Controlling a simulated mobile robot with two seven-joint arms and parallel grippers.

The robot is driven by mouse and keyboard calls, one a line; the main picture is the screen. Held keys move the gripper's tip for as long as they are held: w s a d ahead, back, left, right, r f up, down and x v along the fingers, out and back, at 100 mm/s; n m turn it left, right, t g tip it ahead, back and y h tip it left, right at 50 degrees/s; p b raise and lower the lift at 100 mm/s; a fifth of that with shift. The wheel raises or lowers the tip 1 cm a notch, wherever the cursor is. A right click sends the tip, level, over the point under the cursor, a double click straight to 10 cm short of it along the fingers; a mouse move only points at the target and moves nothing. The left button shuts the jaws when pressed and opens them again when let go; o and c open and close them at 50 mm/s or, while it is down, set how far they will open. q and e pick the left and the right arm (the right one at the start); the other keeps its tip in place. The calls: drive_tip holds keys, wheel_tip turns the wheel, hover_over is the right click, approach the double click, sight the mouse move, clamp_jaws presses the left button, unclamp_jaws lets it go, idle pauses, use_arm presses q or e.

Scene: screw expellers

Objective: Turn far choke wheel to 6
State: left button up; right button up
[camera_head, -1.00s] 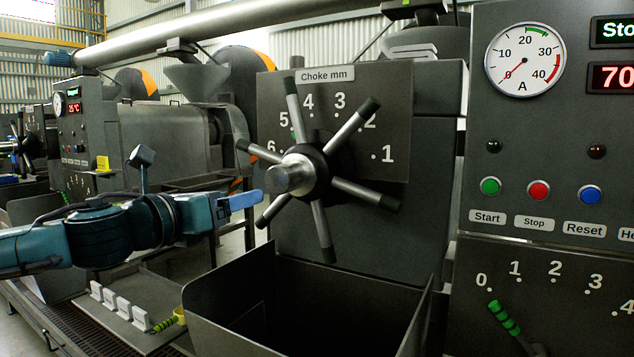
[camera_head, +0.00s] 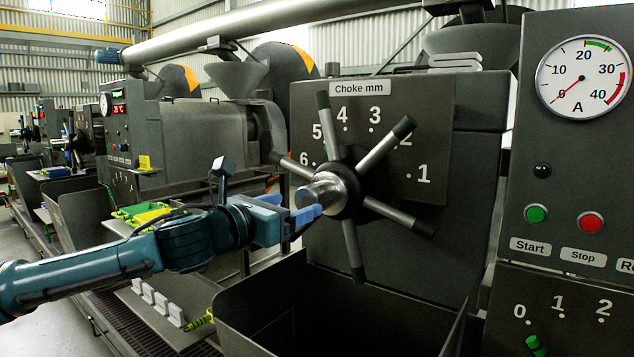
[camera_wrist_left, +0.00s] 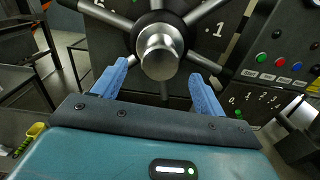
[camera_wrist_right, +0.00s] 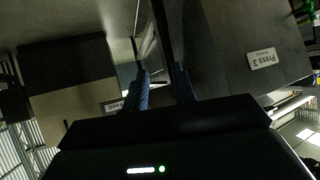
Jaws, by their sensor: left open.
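A choke wheel (camera_head: 350,184) with several dark-tipped spokes and a silver hub stands before a plate marked "Choke mm" (camera_head: 420,150), numbered 1 to 6. One spoke points up between 5 and 4; its pointer setting is unclear. My left gripper (camera_head: 308,215) is open just in front of the hub. In the left wrist view, its blue fingers (camera_wrist_left: 158,80) stand on either side of the silver hub (camera_wrist_left: 160,52), apart from each other; contact cannot be told. A smaller wheel (camera_head: 76,142) shows on a distant press. My right gripper (camera_wrist_right: 160,72) appears open and empty in its wrist view.
An open grey bin (camera_head: 330,320) sits below the wheel. A control panel (camera_head: 570,130) with gauge and buttons stands at right. White blocks (camera_head: 160,300) line a ledge at lower left. A "Press 3" label (camera_wrist_right: 262,58) shows in the right wrist view.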

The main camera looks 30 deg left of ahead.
sight(305, 200)
use_arm(q)
drive_tip(key=shift+w+r+p, duration=0.2)
drive_tip(key=shift+w+p, duration=0.1)
drive_tip(key=shift+w, duration=0.2)
drive_tip(key=w+p, duration=0.1)
drive_tip(key=w, duration=0.1)
drive_tip(key=w+p, duration=0.1)
drive_tip(key=w, duration=0.1)
drive_tip(key=w+p, duration=0.1)
drive_tip(key=w, duration=0.1)
drive_tip(key=shift+d+f, duration=0.15)
drive_tip(key=shift+d, duration=0.15)
drive_tip(key=shift+w, duration=0.35)
drive_tip(key=shift+w+d+f, duration=0.1)
drive_tip(key=shift+w, duration=0.1)
use_arm(e)
drive_tip(key=shift+s+d+r+m+g+h, duration=0.15)
drive_tip(key=shift+d+r+h, duration=0.1)
drive_tip(key=shift+d, duration=0.25)
drive_tip(key=shift+w+d+r+m+g+h, duration=0.15)
drive_tip(key=shift+d+h, duration=0.1)
drive_tip(key=shift+d, duration=0.2)
use_arm(q)
drive_tip(key=shift+c, duration=0.3)
use_arm(e)
drive_tip(key=shift+s, duration=0.1)
